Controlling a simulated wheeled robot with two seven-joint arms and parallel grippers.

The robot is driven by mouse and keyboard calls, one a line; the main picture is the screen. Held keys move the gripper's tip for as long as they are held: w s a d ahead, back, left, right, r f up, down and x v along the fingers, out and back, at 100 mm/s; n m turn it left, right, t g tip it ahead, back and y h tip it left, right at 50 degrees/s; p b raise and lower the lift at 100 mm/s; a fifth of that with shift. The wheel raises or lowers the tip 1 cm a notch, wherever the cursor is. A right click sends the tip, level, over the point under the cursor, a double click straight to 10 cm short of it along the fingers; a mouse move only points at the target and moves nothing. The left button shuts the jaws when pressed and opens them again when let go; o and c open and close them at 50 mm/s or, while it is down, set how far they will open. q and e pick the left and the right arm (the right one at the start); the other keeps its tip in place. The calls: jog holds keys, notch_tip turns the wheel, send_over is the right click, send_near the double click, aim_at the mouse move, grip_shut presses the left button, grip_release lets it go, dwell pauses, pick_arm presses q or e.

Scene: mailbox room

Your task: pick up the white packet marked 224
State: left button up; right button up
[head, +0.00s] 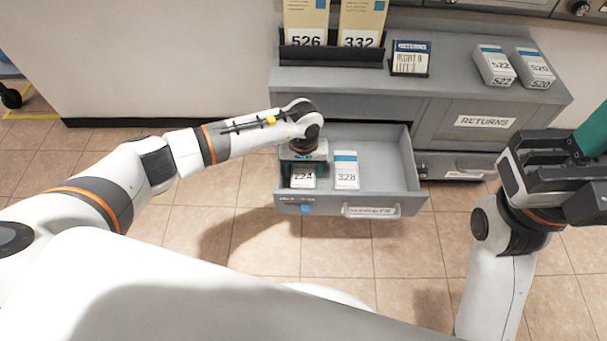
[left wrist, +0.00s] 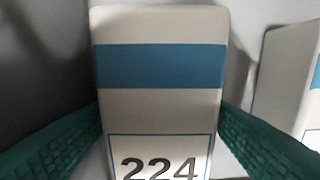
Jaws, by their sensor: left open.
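The white packet marked 224 (head: 303,181) lies in the open drawer (head: 398,178), at its left side. In the left wrist view the packet (left wrist: 160,112) fills the middle, with a blue band across it and the number 224 at the bottom. My left gripper (head: 303,166) is over the packet and hides its far part in the head view. Its green fingers are open, one on each side of the packet. I cannot tell whether they touch it. My right gripper (head: 580,150) is at the right edge, away from the drawer, and its fingertips are cut off.
A white packet marked 328 (head: 346,170) lies in the drawer to the right of 224, a small gap apart. The cabinet top (head: 447,75) bears packets 522 (head: 493,65) and 520 (head: 533,68). Yellowish envelopes 526 and 332 stand at the back. The drawer's right part is empty.

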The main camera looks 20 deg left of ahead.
pick_arm(q)
jog(key=c, duration=0.8)
jog(key=shift+r, duration=0.1)
